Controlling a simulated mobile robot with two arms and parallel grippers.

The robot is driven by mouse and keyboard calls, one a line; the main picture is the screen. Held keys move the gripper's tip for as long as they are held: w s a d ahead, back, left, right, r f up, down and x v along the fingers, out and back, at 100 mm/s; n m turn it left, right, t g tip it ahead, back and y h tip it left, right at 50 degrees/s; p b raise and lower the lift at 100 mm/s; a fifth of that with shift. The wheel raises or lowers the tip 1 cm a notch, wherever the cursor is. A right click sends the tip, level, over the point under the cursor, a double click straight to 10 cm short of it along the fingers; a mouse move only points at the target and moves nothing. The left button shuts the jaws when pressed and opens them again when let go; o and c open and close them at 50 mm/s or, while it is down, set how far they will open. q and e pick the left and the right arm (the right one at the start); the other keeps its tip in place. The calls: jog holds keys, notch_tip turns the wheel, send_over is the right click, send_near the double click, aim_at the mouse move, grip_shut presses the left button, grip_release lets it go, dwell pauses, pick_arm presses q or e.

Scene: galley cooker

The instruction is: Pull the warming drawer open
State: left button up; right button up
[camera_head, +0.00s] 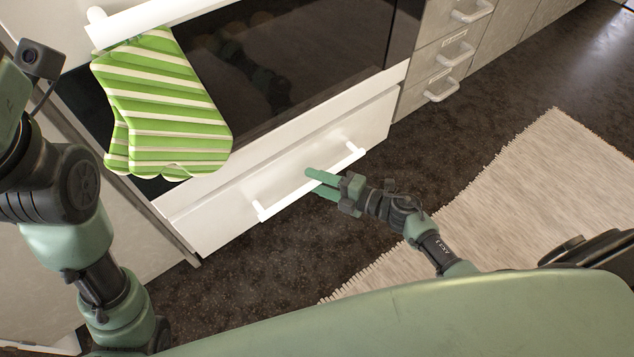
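The white warming drawer (222,214) is low in the cooker, under the dark oven door, in the head view. Its front looks flush with the cooker, so it appears shut. A white bar handle (281,203) runs across it on two short posts. My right gripper (312,181) is at the middle of this bar, its green fingers pointing left toward the drawer front. The fingers overlap the bar and a narrow gap shows between them; whether they clamp it is unclear. My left arm is at the left edge, with its gripper out of view.
A green-and-white striped oven cloth (165,105) hangs from the white oven handle (150,18) at upper left. Grey cabinet drawers (440,60) with handles stand to the right. A pale rug (540,190) lies on the dark floor (420,160), which is clear before the drawer.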

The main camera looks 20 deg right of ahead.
grip_shut()
dwell(1.4)
